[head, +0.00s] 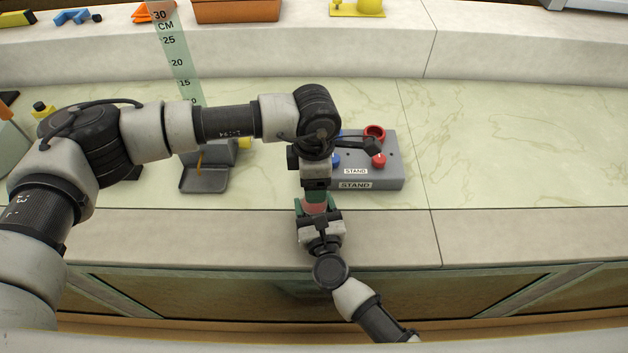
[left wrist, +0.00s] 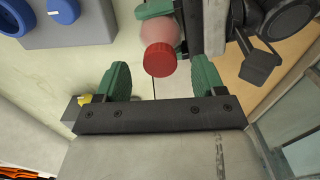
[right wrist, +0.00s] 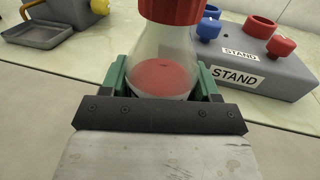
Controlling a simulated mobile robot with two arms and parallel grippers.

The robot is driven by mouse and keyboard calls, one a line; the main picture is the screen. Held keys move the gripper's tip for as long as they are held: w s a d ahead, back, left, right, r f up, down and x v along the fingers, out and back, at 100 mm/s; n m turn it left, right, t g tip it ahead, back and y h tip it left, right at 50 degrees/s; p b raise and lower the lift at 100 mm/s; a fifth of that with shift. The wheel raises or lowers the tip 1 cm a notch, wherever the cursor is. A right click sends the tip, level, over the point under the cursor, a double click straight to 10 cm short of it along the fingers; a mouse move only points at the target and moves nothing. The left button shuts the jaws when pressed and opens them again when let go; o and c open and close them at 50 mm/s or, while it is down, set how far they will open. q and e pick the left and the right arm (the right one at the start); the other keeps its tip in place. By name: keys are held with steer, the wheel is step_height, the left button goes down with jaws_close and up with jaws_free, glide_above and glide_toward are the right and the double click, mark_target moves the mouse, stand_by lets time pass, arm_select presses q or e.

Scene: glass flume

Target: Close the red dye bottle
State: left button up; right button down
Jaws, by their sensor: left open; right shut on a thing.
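The red dye bottle is a clear conical flask with red liquid inside (right wrist: 160,75). It stands upright in my right gripper (right wrist: 160,95), which is shut on its body. A red ribbed cap (left wrist: 160,60) sits at the bottle's top; it also shows, cut off, in the right wrist view (right wrist: 172,9). How tightly it sits I cannot tell. My left gripper (left wrist: 160,70) is open, pointing down over the bottle, its green fingers on either side of the cap with gaps. In the head view, my left gripper (head: 316,194) hides most of the bottle above my right gripper (head: 318,212).
A grey stand (head: 393,177) with red and blue rings and knobs is just behind the grippers. A grey device with a tray (head: 204,180) and a ruler (head: 178,60) are to the left. The counter (head: 510,150) is clear on the right.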

arm_select(q)
step_height(320, 180, up, 10)
steer(key=shift+r, duration=0.15)
arm_select(e)
steer(key=shift+c, duration=0.8)
jaws_free()
steer(key=b+v, duration=0.1)
steer(key=v, duration=0.9)
steer(key=shift+s+d+b, duration=0.15)
steer(key=shift+s+b, duration=0.2)
steer(key=shift+b, duration=0.05)
arm_select(q)
steer(key=shift+f, duration=0.95)
